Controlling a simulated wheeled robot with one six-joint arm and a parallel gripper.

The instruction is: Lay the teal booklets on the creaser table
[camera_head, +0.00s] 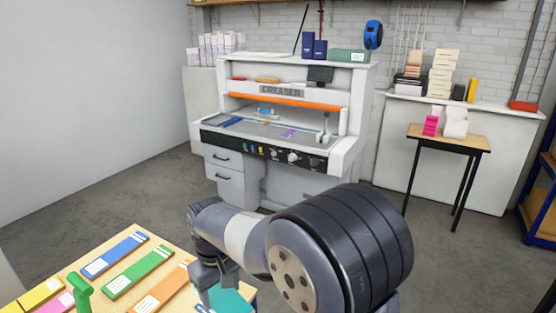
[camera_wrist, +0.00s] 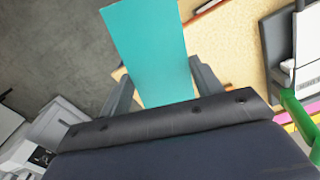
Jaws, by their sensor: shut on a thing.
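My gripper (camera_head: 213,285) is low in the head view, over the right end of the wooden table, and shut on a teal booklet (camera_head: 232,299). In the wrist view the teal booklet (camera_wrist: 150,50) stretches out between the two fingers of my gripper (camera_wrist: 163,90). My arm hides part of the booklet in the head view. The white creaser (camera_head: 282,90) stands across the room, with its grey table (camera_head: 262,131) facing me. A small blue piece (camera_head: 232,121) and a purple piece (camera_head: 289,133) lie on that table. I see no other teal booklet clearly.
The wooden table (camera_head: 135,236) carries blue (camera_head: 115,253), green (camera_head: 138,271) and orange (camera_head: 162,288) booklets, and a green upright object (camera_head: 80,290). A small side table (camera_head: 448,138) with stacks stands right of the creaser. Grey floor lies open between the tables.

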